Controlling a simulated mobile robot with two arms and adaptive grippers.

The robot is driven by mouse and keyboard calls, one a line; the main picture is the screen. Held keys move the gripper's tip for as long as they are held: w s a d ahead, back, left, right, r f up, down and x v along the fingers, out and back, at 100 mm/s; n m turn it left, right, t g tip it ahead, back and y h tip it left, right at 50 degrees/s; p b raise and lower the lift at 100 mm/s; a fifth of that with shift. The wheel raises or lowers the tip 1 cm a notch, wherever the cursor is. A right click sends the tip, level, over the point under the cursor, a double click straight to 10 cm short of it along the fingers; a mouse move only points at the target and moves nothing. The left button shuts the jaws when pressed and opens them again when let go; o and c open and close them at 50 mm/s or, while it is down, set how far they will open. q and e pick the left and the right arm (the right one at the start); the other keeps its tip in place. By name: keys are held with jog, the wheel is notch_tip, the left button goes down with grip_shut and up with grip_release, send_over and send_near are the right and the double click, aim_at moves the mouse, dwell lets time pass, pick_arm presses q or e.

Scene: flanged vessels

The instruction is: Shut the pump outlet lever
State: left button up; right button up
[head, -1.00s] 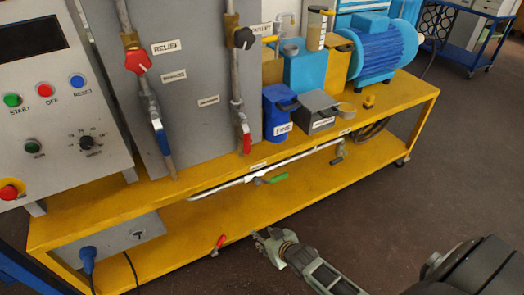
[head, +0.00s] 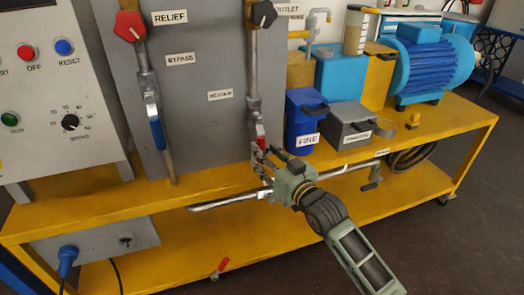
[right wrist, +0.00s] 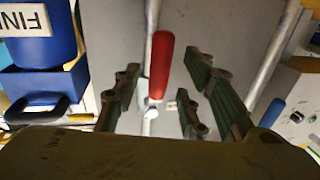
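A red lever (head: 260,143) hangs along the lower part of the right vertical pipe on the grey panel. In the right wrist view the red lever (right wrist: 161,65) points along the pipe and shows between my fingers. My right gripper (head: 264,170) is at the lower end of this lever in the head view. Its fingers (right wrist: 160,98) are spread apart, with no clear contact on the lever. A label partly reading "OUTLET" (head: 288,9) is beside the black knob (head: 261,14) above. I cannot tell which lever is the pump outlet one. My left gripper is out of view.
A blue lever (head: 156,134) hangs on the left pipe under a red knob (head: 130,26). A blue bin (head: 305,120) and a grey box (head: 350,124) stand right of the lever. A horizontal pipe (head: 232,200) runs below the yellow bench edge. Another red handle (head: 220,267) is lower down.

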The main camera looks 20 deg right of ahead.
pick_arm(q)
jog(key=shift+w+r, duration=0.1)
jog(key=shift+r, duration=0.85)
pick_arm(e)
jog(key=shift+x, duration=1.8)
jog(key=shift+c, duration=0.6)
grip_shut()
